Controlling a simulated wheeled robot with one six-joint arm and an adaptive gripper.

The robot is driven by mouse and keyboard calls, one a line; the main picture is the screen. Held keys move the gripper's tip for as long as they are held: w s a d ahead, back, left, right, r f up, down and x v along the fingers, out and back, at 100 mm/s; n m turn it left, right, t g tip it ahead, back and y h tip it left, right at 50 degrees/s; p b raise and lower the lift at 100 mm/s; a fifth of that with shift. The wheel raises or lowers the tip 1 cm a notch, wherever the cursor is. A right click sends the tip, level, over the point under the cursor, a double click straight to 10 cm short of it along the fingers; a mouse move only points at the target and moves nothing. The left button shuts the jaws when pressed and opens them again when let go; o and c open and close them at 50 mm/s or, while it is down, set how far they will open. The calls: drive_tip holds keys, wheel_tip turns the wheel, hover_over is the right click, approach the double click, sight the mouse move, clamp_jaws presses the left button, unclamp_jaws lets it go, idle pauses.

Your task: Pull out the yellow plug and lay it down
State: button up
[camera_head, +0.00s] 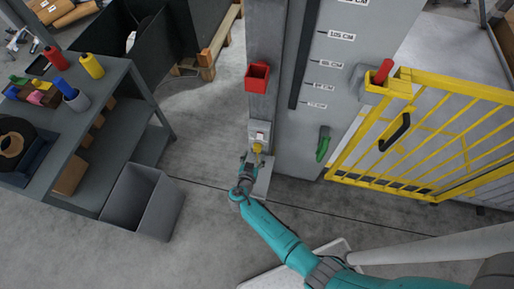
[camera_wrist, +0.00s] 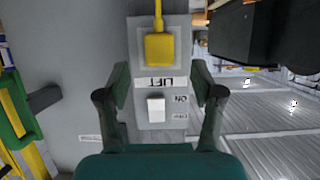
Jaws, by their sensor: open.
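The yellow plug (camera_wrist: 158,48) sits in a grey socket plate (camera_wrist: 176,110) on the pillar, with a yellow cord running up from it in the wrist view. In the head view the yellow plug (camera_head: 257,148) shows just beyond my gripper (camera_head: 252,160). My gripper (camera_wrist: 160,85) is open in the wrist view, one finger to each side of the plate. The plug lies between and a little beyond the fingertips, and I see no contact. Below the plug are a label reading LIFT, upside down, and a white switch (camera_wrist: 156,108).
A red open box (camera_head: 257,78) is fixed to the pillar above the plug. A grey workbench (camera_head: 100,95) with cups, coloured items and a dark ring stands left, beside a grey bin (camera_head: 143,200). A yellow gate (camera_head: 430,135) and green handle (camera_head: 323,144) are at right. Floor between is clear.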

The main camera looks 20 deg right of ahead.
sight(257, 150)
drive_tip(key=shift+x, duration=2.55)
clamp_jaws()
drive_tip(key=shift+s, duration=0.1)
drive_tip(key=shift+s+a, duration=0.85)
drive_tip(key=shift+s, duration=0.3)
drive_tip(key=shift+s+a, duration=0.85)
drive_tip(key=shift+s, duration=0.35)
